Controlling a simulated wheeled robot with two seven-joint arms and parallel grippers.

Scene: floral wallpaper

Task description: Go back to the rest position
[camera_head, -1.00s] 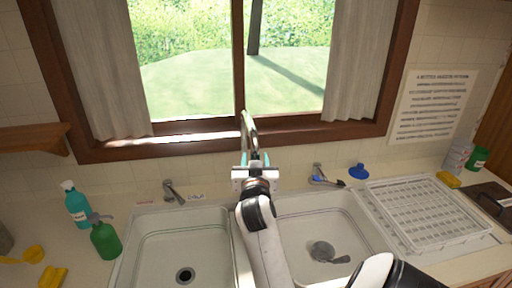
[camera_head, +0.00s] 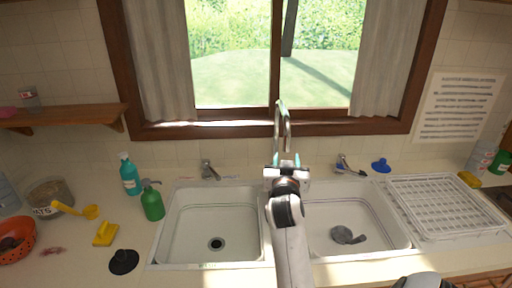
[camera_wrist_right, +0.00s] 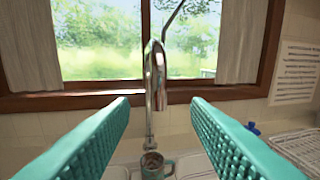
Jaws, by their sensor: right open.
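My right gripper (camera_head: 286,160) is raised over the divider between the two sink basins, in front of the tall chrome faucet (camera_head: 282,118). In the right wrist view its two teal ridged fingers (camera_wrist_right: 161,101) are spread wide with nothing between their tips. The faucet (camera_wrist_right: 149,90) stands upright beyond the gap, apart from the fingers. A small teal and metal object (camera_wrist_right: 155,166) shows low near the faucet's foot; I cannot tell what it is. My left gripper is not in view.
The left basin (camera_head: 190,225) is empty; a dark ladle-like item (camera_head: 346,235) lies in the right basin. A white dish rack (camera_head: 440,205) stands right. A shelf (camera_head: 75,116) juts out.

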